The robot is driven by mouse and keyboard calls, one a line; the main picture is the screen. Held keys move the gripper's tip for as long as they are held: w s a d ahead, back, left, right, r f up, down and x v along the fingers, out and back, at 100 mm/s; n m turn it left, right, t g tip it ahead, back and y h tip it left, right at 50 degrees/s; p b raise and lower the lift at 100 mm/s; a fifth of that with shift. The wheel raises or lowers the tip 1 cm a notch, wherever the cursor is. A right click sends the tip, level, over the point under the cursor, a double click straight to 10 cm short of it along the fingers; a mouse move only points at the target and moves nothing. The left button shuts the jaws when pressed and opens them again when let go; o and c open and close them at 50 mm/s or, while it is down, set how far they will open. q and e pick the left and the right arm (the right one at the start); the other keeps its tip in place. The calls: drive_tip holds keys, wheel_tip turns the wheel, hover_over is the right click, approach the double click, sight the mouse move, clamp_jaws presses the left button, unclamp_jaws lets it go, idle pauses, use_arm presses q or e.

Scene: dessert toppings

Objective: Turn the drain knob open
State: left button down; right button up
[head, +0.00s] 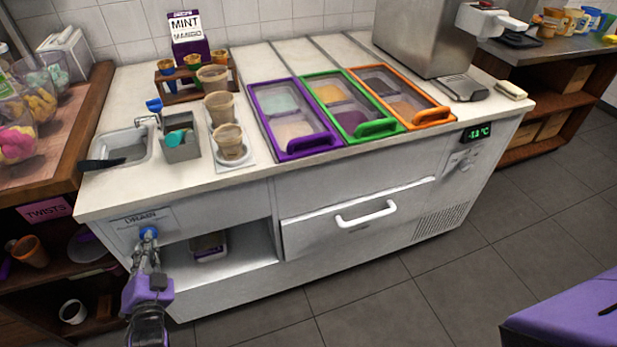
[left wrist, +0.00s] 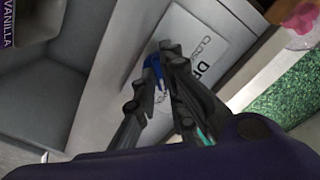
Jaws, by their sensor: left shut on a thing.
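The blue drain knob (head: 149,233) sits on the front of the white counter, at the left, below a label reading DRAIN (head: 141,218). My left gripper (head: 148,250) reaches up to it from below and is shut on it. In the left wrist view the blue knob (left wrist: 153,68) shows between the fingertips of the gripper (left wrist: 153,75), in front of the white label plate (left wrist: 190,40). The fingers hide part of the knob, and I cannot read its turn position. My right gripper is not in view.
The small sink (head: 125,147) is set in the counter above the knob. An open shelf (head: 235,262) with a container (head: 208,247) lies right of the knob. A wooden shelf unit (head: 50,285) stands close on the left. The floor (head: 420,290) ahead is clear.

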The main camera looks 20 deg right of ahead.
use_arm(q)
drive_tip(key=c, duration=1.8)
unclamp_jaws()
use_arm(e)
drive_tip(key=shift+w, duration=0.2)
use_arm(q)
drive_tip(key=s, duration=1.2)
drive_tip(key=shift+a, duration=0.2)
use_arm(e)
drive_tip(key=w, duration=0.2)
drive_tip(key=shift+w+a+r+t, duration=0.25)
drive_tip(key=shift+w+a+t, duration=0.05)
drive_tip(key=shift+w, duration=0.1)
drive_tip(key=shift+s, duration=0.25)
